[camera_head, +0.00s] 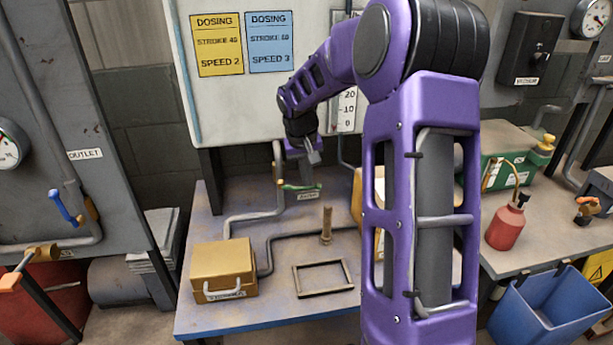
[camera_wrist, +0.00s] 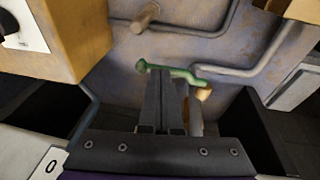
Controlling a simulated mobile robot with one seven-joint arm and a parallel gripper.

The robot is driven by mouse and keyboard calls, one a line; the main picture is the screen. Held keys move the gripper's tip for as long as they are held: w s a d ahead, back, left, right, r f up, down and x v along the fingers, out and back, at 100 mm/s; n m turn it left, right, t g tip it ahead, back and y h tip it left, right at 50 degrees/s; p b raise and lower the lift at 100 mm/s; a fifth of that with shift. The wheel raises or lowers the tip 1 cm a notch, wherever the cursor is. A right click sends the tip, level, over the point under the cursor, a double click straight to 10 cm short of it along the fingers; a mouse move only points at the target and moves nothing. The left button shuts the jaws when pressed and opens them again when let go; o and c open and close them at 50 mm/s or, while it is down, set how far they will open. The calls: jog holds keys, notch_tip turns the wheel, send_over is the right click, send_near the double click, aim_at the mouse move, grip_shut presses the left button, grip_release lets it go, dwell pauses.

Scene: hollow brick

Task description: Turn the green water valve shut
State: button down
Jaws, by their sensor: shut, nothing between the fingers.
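The green valve handle (camera_head: 300,187) is a slim bar on the pipe at the back of the blue-grey bench, with a small label below it. In the wrist view the green handle (camera_wrist: 185,74) runs across the picture just past my fingertips, with a brass-coloured valve body (camera_wrist: 203,94) at its right end. My gripper (camera_head: 313,155) is just above the handle in the head view. In the wrist view my gripper (camera_wrist: 162,75) is shut and empty, its fingertips overlapping the handle's middle. I cannot tell whether they touch it.
A yellow box (camera_head: 223,268), a wooden peg (camera_head: 326,226) and a dark square frame (camera_head: 322,278) are on the bench. Grey pipes (camera_head: 255,217) run across it. A yellow case (camera_wrist: 45,38) is close at the wrist view's left. My arm hides the bench's right part.

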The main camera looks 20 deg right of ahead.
jog(key=d+p+v, duration=0.2)
jog(key=v, duration=1.2)
jog(key=shift+a, duration=0.2)
